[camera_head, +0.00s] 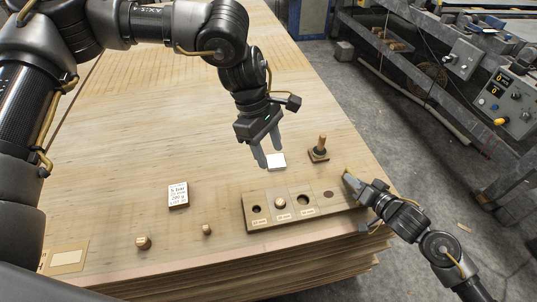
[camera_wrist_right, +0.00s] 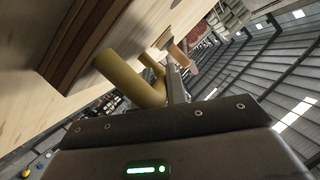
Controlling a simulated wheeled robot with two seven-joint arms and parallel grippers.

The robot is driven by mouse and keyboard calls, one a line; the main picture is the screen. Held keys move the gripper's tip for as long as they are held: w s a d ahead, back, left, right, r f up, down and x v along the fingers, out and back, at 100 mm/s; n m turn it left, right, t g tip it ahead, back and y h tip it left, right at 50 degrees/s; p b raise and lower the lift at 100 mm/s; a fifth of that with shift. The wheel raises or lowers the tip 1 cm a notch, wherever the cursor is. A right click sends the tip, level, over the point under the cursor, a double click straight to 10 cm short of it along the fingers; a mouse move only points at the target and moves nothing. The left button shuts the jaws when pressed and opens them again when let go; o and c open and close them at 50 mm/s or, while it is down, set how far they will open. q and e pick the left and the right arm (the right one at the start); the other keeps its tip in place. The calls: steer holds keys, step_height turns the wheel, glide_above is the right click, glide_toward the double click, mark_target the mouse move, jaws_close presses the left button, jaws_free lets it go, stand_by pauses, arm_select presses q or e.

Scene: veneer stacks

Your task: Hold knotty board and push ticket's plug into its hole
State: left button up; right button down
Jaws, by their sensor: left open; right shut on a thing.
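The knotty board (camera_head: 318,220), a long wooden block with a row of labelled round holes, lies near the stack's front right. A light round plug (camera_head: 280,202) sits at its second hole from the left; the depth is unclear. Two loose plugs, one larger (camera_head: 142,242) and one smaller (camera_head: 206,229), stand further left. The ticket (camera_head: 178,195) is a small block with a white printed face. My left gripper (camera_head: 268,157) is open behind the board, fingers down. My right gripper (camera_head: 350,182) is shut at the board's right end, beside yellow rounded parts (camera_wrist_right: 130,80).
A small white square (camera_head: 276,161) lies by my left fingertips; contact is unclear. A knobbed wooden stamp (camera_head: 319,150) stands behind the board. A pale-framed card (camera_head: 66,258) lies at the front left. The stack's (camera_head: 150,110) right edge drops to the floor near the board.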

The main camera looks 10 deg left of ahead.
steer(key=c, duration=1.3)
jaws_free()
steer(key=p+v, duration=0.5)
steer(key=v, duration=1.4)
steer(key=shift+f, duration=0.1)
steer(key=shift+s, duration=0.1)
